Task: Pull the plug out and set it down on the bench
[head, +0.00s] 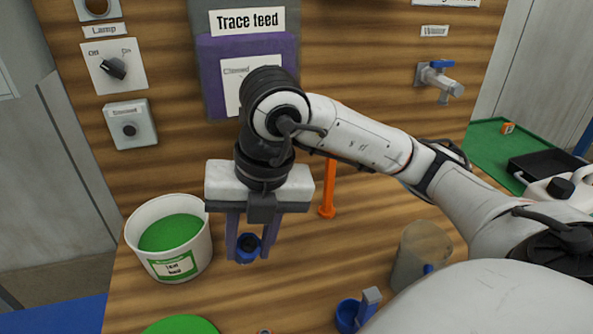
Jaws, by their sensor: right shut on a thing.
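My right gripper (247,246) comes in from the right and points down in front of the wooden bench (300,285). Its purple-grey fingers are shut on a small blue round piece with a dark centre, which looks like the plug (248,254). The plug appears held above the bench; the exact gap cannot be told. A grey socket box (132,123) labelled "Socket" is on the board at upper left, with a dark round opening and nothing in it. My left gripper is not in view.
A white tub with green contents (172,237) stands left of the gripper. An orange post (328,190), a clear jug (420,256) and a blue-and-grey piece (356,311) are to the right. A green disc (181,325) lies at the front. Bare wood lies between.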

